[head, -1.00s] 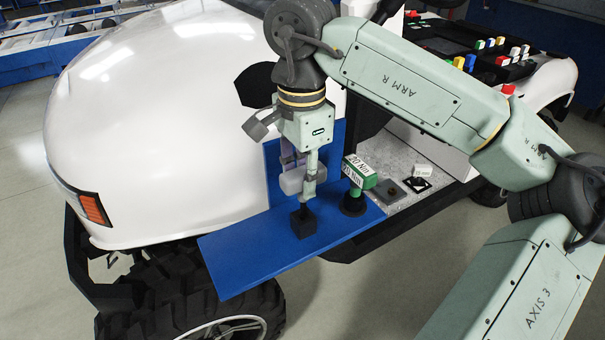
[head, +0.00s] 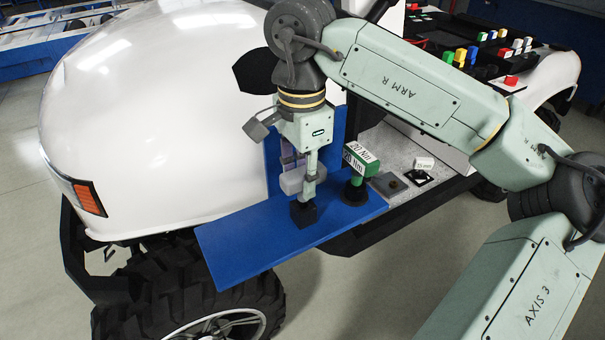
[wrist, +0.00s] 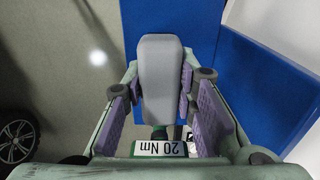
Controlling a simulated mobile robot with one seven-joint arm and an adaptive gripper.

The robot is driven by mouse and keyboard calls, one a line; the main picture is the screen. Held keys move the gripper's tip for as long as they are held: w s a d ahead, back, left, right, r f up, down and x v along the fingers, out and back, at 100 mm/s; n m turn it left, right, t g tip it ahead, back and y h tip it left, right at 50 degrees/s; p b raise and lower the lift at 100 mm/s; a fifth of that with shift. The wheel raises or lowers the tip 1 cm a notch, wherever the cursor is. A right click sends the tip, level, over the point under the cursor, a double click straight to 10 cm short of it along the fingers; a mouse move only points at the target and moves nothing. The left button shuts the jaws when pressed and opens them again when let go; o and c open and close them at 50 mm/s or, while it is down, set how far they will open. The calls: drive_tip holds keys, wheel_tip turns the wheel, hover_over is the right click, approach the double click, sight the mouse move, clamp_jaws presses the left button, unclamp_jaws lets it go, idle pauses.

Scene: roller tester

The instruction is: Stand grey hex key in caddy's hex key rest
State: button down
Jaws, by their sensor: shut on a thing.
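My gripper (head: 300,172) is shut on the grey hex key, whose pale grey handle (head: 292,182) shows beside the fingers in the head view. In the wrist view the handle (wrist: 160,75) lies between the purple pads of my gripper (wrist: 162,105). The hex key's lower end is hidden. Below the fingers, a small black block (head: 303,217), which looks like the hex key rest, stands on the blue caddy (head: 245,247). I cannot tell whether the key is inside the block or only above it.
A green tool labelled 20 Nm (head: 357,168) stands in a round black base close to the right of my gripper. The caddy's blue back panel and the white vehicle body (head: 160,110) are behind. A grey ledge (head: 405,155) holds small parts.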

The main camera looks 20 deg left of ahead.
drive_tip(key=shift+f+b, duration=0.3)
drive_tip(key=shift+f, duration=0.15)
drive_tip(key=c, duration=1.2)
unclamp_jaws()
